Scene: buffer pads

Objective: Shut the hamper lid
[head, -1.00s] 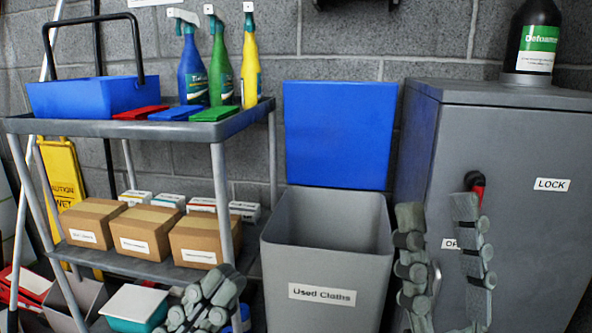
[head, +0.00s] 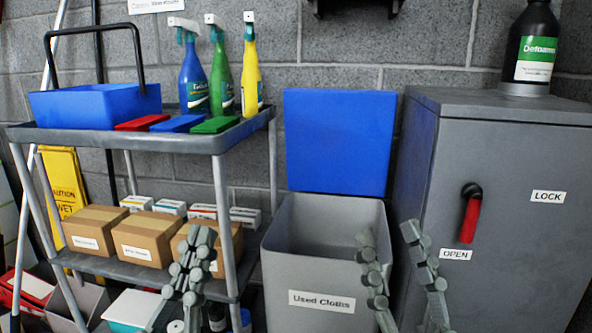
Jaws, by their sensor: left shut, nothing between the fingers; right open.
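The hamper (head: 290,269) is a grey bin labelled "Used Cloths", standing between the shelf cart and the grey cabinet. Its blue lid (head: 338,143) stands upright at the back rim, so the hamper is open. My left gripper (head: 202,236) is shut and empty, in front of the cart's lower shelf, left of the hamper. My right gripper (head: 387,231) is open and empty, with one finger in front of the hamper's right side and the other in front of the cabinet. Neither gripper appears to touch the lid.
The grey cabinet (head: 503,188) with a red handle (head: 470,219) stands close on the right. The cart (head: 185,139) on the left holds a blue bucket (head: 95,104), spray bottles, cloths and boxes (head: 145,240). A dark bottle (head: 531,48) stands on the cabinet.

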